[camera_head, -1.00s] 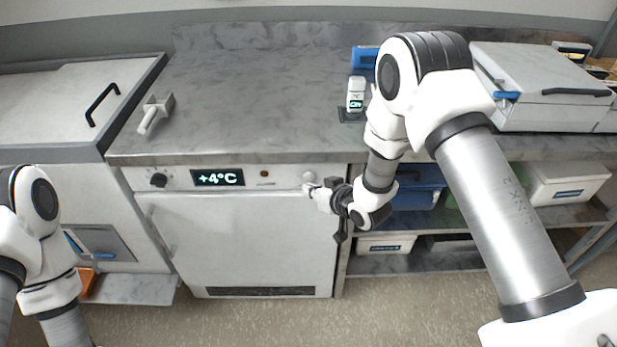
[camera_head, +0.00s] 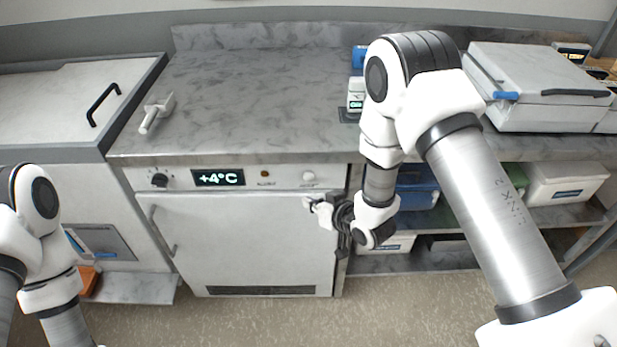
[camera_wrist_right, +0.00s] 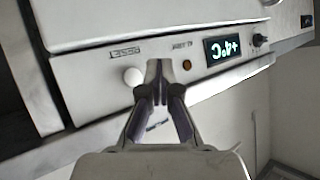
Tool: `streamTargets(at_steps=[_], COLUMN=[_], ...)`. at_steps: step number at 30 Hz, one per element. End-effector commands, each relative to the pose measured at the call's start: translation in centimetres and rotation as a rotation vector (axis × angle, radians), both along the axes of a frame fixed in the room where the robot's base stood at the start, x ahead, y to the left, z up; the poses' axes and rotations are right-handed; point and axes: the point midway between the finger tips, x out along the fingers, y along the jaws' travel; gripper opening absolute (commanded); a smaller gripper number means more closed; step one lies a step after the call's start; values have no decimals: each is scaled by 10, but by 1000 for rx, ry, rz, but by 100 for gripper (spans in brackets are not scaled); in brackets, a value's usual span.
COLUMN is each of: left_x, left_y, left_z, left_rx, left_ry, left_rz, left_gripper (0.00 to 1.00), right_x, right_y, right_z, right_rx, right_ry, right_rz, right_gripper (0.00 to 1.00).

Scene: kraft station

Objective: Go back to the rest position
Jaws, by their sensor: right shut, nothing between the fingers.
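My right gripper (camera_head: 312,205) is shut and empty in front of the fridge door, a little below the white reset button (camera_head: 308,176) on the control panel. In the right wrist view its closed fingers (camera_wrist_right: 157,85) point toward the panel, beside the reset button (camera_wrist_right: 133,76). I cannot tell the exact gap, but no contact with the button shows in the head view. The panel display (camera_head: 218,177) reads +4°C. My left arm shows at the left edge of the head view, but its gripper is out of the picture.
The fridge door (camera_head: 240,240) is shut. A scoop (camera_head: 156,112) lies on the grey counter (camera_head: 240,100). A small white device (camera_head: 356,93) stands farther right, partly behind my right arm. A grey lidded box (camera_head: 540,80) is at the back right. Bins (camera_head: 565,185) fill the shelf below.

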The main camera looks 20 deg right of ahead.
Motion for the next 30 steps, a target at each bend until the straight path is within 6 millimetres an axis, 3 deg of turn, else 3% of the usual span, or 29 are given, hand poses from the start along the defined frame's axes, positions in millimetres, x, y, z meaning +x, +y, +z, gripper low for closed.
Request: streamTargets(at_steps=[7,11,14,18,22,25,27,30], left_x=[0,0,0,0,0,0,0,0], left_y=[0,0,0,0,0,0,0,0], left_z=[0,0,0,0,0,0,0,0], left_rx=[0,0,0,0,0,0,0,0], left_ry=[0,0,0,0,0,0,0,0], left_rz=[0,0,0,0,0,0,0,0], left_gripper=[0,0,0,0,0,0,0,0], right_x=[-2,-28,-83,-192,-282,-321,-331,-332], right_y=[0,-4,-18,-46,-65,-73,-75,-75], right_z=[-3,-41,-87,-142,-155,-151,-150,-151], right_rx=[0,3,-16,-115,-214,-267,-290,-298], right_ry=[6,90,262,593,861,991,1034,1039], right_rz=[0,-13,-67,-148,-184,-188,-175,-161], right_gripper=[0,0,0,0,0,0,0,0])
